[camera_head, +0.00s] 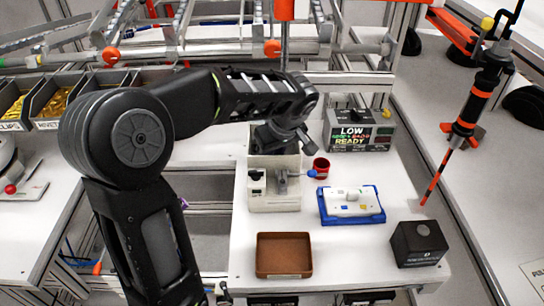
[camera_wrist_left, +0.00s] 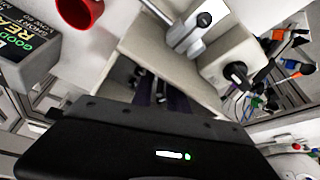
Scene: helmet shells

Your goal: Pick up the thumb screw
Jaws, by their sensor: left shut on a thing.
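My left gripper (camera_head: 283,143) is low over the back part of a cream fixture box (camera_head: 274,202), its arm coming in from the left. In the left wrist view its dark fingers (camera_wrist_left: 160,92) point down into the open space beside the box walls. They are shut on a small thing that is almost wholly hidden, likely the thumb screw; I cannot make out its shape. A black knob (camera_wrist_left: 236,73) sits on the cream block, and a grey metal clamp (camera_wrist_left: 190,28) stands beside it. My right gripper is not in view.
A red cup (camera_head: 321,168) stands right of the fixture. A blue tray (camera_head: 336,217) with a white part, an empty brown tray (camera_head: 284,273) and a black box (camera_head: 419,244) are nearer. A display box (camera_head: 357,134) stands behind. A hanging driver (camera_head: 474,110) is at right.

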